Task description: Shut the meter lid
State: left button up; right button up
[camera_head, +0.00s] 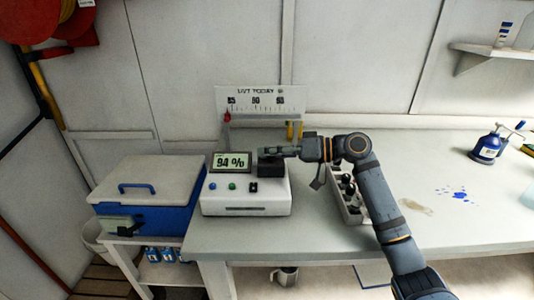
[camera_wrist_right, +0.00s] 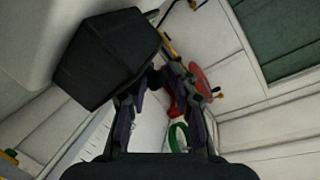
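The meter (camera_head: 245,198) is a white box on the left end of the bench, with a display reading 94 % and small buttons on its front. A black block-shaped part (camera_head: 271,168), which looks like the lid, is at the right of its top. Whether it is open or closed is hard to tell. My right gripper (camera_head: 290,152) is at the upper right edge of this black part. In the right wrist view, the black part (camera_wrist_right: 106,58) lies left of the fingertips (camera_wrist_right: 163,76), which come close together with nothing seen between them. Contact is unclear. My left gripper is not in view.
A blue cooler (camera_head: 150,190) with a pale top stands left of the meter. A grey tray (camera_head: 347,197) with dark items lies right of it, partly behind my arm. A wall scale (camera_head: 260,101) hangs behind.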

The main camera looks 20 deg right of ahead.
jog(key=shift+s+d+f, duration=0.1)
jog(key=shift+s+f, duration=0.05)
jog(key=shift+f, duration=0.5)
jog(key=shift+d, duration=0.35)
jog(key=r+v, duration=0.1)
jog(key=v, duration=1)
jog(key=shift+r, duration=0.15)
